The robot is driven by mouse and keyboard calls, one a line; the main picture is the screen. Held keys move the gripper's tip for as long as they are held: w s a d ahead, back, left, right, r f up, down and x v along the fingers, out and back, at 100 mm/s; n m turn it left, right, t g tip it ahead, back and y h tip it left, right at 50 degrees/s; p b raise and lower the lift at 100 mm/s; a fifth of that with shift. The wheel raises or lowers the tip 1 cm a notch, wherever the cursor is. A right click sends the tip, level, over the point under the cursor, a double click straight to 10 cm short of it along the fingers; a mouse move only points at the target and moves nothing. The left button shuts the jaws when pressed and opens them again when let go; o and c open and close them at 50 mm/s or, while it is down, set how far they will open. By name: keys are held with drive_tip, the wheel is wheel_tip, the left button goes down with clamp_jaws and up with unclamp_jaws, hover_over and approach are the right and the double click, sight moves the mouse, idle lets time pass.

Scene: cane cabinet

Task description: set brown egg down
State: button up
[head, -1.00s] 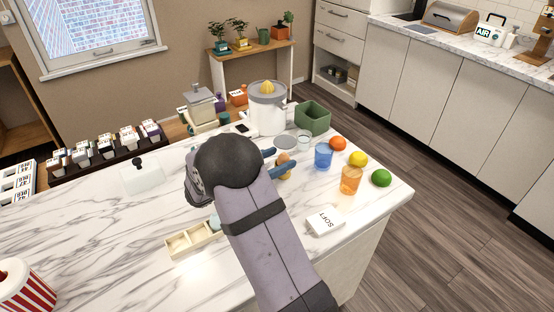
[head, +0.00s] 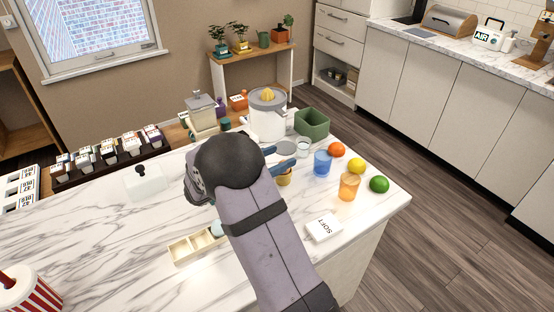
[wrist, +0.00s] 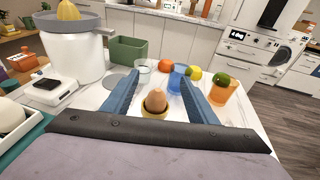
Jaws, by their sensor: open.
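The brown egg (wrist: 155,101) stands upright in a small yellow cup (wrist: 153,113) on the marble counter in the wrist view. My gripper (wrist: 160,78) is open, with one blue finger on each side of the egg and gaps between them. In the head view the yellow cup (head: 285,180) shows just below the fingers of my gripper (head: 277,157). The egg cannot be made out there behind the finger.
A blue cup (head: 322,163), an orange cup (head: 349,187) and several fruits stand to the right. A white juicer (head: 268,120) and green bin (head: 312,123) stand behind. A white "SOFT" box (head: 324,228) lies in front. The left counter has free room.

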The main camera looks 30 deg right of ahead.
wheel_tip(320, 180, up, 4)
drive_tip(key=shift+f+p, duration=0.2)
drive_tip(key=shift+p, duration=0.8)
